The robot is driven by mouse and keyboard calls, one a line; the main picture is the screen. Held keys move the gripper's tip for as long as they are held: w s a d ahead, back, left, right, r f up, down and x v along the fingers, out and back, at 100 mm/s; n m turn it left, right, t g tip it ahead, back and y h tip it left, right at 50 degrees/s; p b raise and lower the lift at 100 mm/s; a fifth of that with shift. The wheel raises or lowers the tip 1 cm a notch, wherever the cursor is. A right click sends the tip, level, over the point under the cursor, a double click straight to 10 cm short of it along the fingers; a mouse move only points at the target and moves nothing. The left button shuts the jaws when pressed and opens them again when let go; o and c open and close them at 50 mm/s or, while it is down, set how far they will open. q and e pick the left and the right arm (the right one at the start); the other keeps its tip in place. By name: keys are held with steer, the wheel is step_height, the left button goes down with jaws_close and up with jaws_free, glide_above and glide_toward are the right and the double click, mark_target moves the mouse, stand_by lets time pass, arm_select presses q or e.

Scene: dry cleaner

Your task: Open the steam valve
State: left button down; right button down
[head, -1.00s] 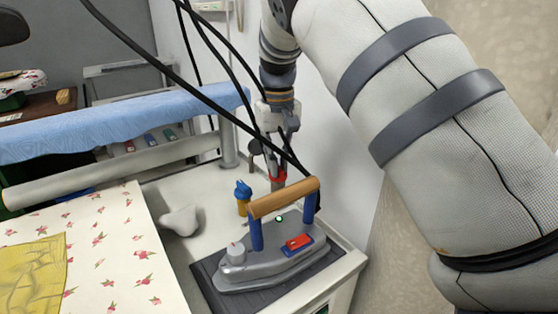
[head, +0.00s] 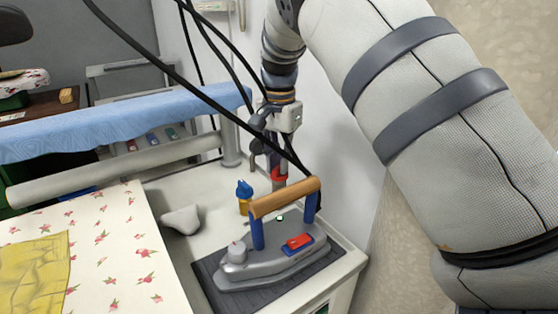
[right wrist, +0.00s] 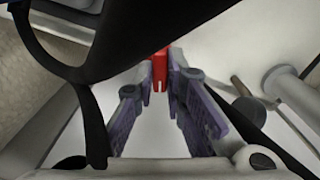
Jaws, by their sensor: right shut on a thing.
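The steam valve's red handle (head: 279,174) sits on a grey vertical pipe behind the iron's wooden grip in the head view. In the right wrist view the red handle (right wrist: 160,68) is between my fingertips. My right gripper (head: 276,160) points down from above and is shut on this handle; it also shows in the right wrist view (right wrist: 159,80), with purple-grey finger pads on both sides. Black hoses cross in front of the gripper and partly hide it. My left gripper is not in view.
A steam iron (head: 270,262) with a wooden grip stands on a dark mat (head: 213,289) just in front of the valve. The wall is close behind.

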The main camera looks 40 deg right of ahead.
steer(key=shift+m, duration=2.1)
steer(key=c, duration=1.6)
jaws_free()
steer(key=shift+c, duration=0.2)
step_height(320, 180, up, 12)
steer(key=shift+f, duration=0.1)
